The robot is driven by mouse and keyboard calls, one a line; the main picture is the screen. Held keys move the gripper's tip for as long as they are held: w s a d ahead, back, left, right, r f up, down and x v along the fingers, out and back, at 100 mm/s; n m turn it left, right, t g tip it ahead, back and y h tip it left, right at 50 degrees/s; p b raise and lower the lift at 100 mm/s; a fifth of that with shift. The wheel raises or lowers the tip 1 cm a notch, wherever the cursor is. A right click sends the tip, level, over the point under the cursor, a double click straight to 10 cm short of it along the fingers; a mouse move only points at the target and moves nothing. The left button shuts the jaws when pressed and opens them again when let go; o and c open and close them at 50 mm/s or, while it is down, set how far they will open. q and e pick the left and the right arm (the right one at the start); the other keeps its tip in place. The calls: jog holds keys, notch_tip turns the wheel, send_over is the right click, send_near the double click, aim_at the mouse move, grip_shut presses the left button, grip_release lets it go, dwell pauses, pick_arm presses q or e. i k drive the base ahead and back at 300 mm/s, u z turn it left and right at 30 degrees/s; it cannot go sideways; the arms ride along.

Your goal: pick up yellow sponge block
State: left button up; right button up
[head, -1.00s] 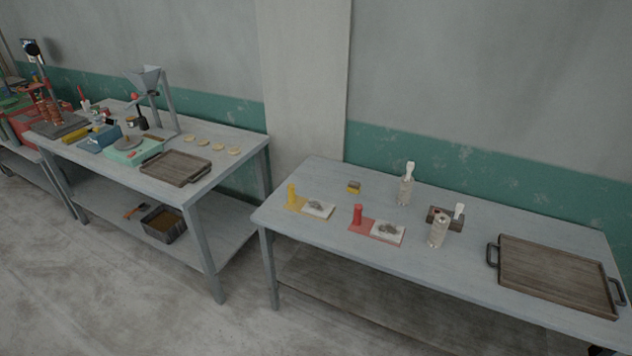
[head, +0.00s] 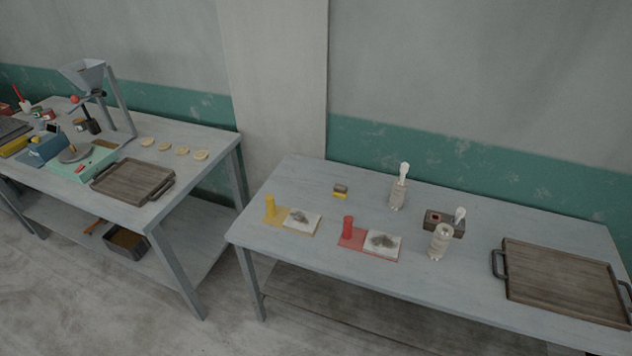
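A small sponge block (head: 340,191), yellow below with a grey-brown top, lies on the right-hand table (head: 300,178) toward its back left. It is apart from the things around it. Neither of my grippers shows in the head view.
In front of the block are a yellow mat (head: 275,224) with a yellow cylinder and a red mat (head: 352,243) with a red cylinder. Bottles (head: 398,193), a dark box (head: 452,219) and a wooden tray (head: 560,278) stand right. Another table (head: 213,137) stands left, beyond a floor gap.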

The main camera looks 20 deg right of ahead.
aim_at(341, 191)
jog(key=z, duration=0.25)
jog(key=i, duration=0.75)
jog(key=z, duration=0.5)
